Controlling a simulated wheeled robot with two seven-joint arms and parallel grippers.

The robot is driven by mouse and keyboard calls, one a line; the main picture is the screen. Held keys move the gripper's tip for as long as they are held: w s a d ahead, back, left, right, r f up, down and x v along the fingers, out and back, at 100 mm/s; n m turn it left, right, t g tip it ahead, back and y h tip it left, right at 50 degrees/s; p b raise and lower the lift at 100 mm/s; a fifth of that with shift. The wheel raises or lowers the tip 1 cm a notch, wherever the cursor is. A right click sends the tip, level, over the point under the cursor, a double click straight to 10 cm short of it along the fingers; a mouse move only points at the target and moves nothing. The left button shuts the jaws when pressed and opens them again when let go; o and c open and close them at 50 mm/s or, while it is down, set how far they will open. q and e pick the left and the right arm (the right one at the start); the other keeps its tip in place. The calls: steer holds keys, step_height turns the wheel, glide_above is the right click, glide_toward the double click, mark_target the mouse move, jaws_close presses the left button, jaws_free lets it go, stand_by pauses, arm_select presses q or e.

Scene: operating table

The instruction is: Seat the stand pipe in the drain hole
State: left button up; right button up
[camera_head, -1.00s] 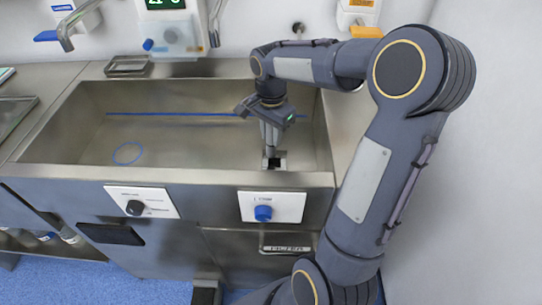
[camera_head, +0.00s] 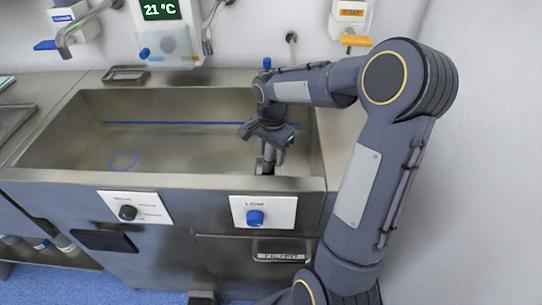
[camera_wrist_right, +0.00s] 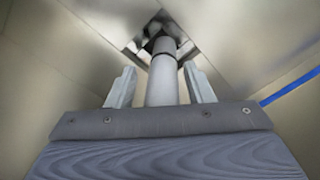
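The stand pipe (camera_wrist_right: 163,82) is a pale grey tube with a dark band near its far end. In the right wrist view it stands between the two fingers of my right gripper (camera_wrist_right: 160,88), with a visible gap on each side. Its far end meets the dark drain hole (camera_wrist_right: 158,31) in the square metal recess; how deep it sits cannot be told. In the head view my right gripper (camera_head: 267,158) points down in the right part of the sink, and hides most of the pipe and drain. My left gripper is out of view.
The steel sink basin (camera_head: 70,150) has a blue line on its back wall and a blue ring (camera_head: 124,160) on its floor. The front rim, with a blue knob (camera_head: 255,217) below, is close to my gripper. The basin's left side is free.

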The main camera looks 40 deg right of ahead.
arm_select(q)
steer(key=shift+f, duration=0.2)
arm_select(e)
steer(key=shift+s+a+f+g, duration=0.15)
steer(key=shift+s+f, duration=0.1)
steer(key=shift+f, duration=0.25)
steer(key=shift+s+a+f+g, duration=0.1)
steer(key=shift+s+f+g, duration=0.1)
steer(key=shift+f, duration=0.3)
steer(key=shift+r, duration=0.15)
steer(key=r, duration=0.4)
steer(key=r+p, duration=0.1)
steer(key=r, duration=0.3)
steer(key=w+r+p, duration=0.1)
steer(key=r, duration=0.3)
steer(key=shift+w+a, duration=0.1)
steer(key=shift+a, duration=0.15)
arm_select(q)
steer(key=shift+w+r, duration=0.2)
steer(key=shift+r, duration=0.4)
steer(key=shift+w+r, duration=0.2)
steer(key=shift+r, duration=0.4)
arm_select(e)
steer(key=shift+d, duration=0.15)
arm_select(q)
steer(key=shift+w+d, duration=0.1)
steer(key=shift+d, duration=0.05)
arm_select(e)
steer(key=shift+d, duration=0.1)
